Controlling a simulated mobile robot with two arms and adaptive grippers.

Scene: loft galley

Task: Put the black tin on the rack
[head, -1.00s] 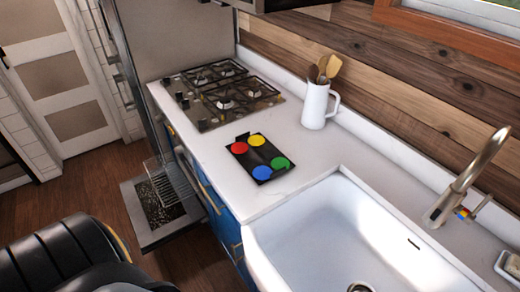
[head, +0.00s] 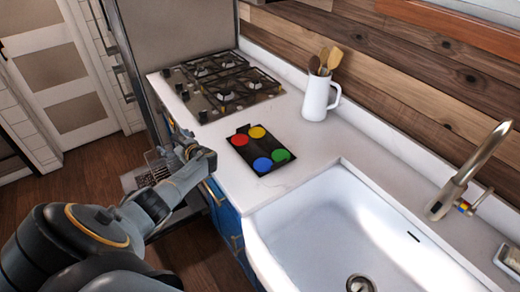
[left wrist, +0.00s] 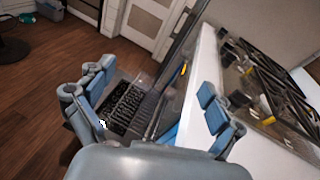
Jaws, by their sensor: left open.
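The black tin (head: 260,150) lies flat on the white counter between the hob and the sink. Red, yellow, blue and green round pieces sit on it. The rack (head: 153,160) is low down at the open oven, left of the counter, partly hidden by my left arm. In the left wrist view the wire rack (left wrist: 128,106) shows between and beyond the fingers. My left gripper (head: 199,154) is by the counter's front edge, left of the tin and apart from it. Its fingers (left wrist: 156,82) are spread and empty. My right gripper is out of view.
The gas hob (head: 220,84) is behind the tin. A white jug (head: 317,98) with wooden utensils stands at the back. The sink (head: 350,235) and tap (head: 465,175) are to the right. Counter around the tin is bare.

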